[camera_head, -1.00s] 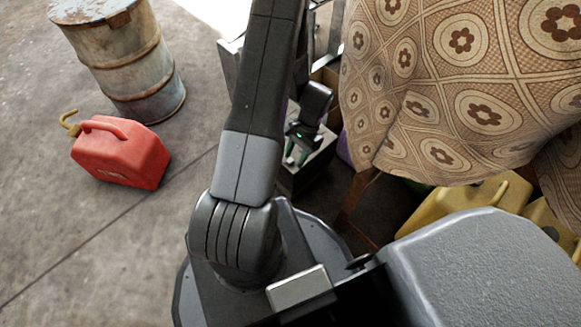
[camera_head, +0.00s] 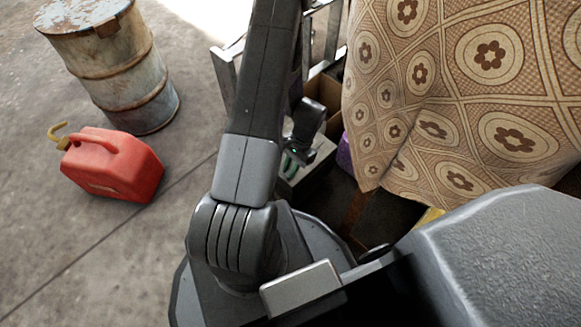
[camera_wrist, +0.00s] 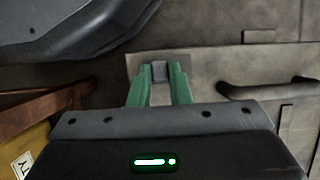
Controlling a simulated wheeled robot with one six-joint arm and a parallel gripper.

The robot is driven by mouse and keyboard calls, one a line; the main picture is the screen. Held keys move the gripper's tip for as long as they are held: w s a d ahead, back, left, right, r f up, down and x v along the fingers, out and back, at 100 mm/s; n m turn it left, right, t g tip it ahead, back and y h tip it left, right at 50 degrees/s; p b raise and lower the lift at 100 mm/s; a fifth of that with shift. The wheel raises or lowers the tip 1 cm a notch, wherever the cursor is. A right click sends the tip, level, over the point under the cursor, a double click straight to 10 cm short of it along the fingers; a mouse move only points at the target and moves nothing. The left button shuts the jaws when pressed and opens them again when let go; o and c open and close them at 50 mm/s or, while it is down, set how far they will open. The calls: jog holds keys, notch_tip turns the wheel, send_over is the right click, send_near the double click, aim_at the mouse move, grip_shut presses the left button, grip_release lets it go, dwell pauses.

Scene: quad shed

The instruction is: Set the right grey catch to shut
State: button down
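A small grey catch (camera_wrist: 160,71) shows in the wrist view on a pale plate (camera_wrist: 205,65) fixed to a grey metal face. The green fingers of my gripper (camera_wrist: 160,80) stand apart, one on each side of the catch, with their tips close to it. I cannot tell whether they touch it. In the head view, my gripper (camera_head: 292,163) is low behind my arm, over a grey box (camera_head: 316,172); the catch is hidden there.
A dark bar handle (camera_wrist: 265,90) lies right of the catch. A brown beam (camera_wrist: 45,108) and a yellow object (camera_wrist: 30,150) are at left. The head view shows a patterned cloth (camera_head: 450,90), a rusty barrel (camera_head: 115,65) and a red jerrycan (camera_head: 112,165). Open floor lies at left.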

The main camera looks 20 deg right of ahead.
jog(key=shift+w+a, duration=0.2)
jog(key=shift+w, duration=0.35)
jog(key=shift+w+a, duration=0.2)
jog(key=shift+w, duration=0.3)
jog(key=c, duration=1.3)
grip_release()
jog(key=p+v, duration=0.4)
jog(key=v, duration=0.9)
jog(key=shift+w+d+r+p, duration=0.1)
jog(key=shift+d+r+p, duration=0.1)
jog(key=shift+r+p, duration=0.2)
jog(key=shift+f, duration=0.1)
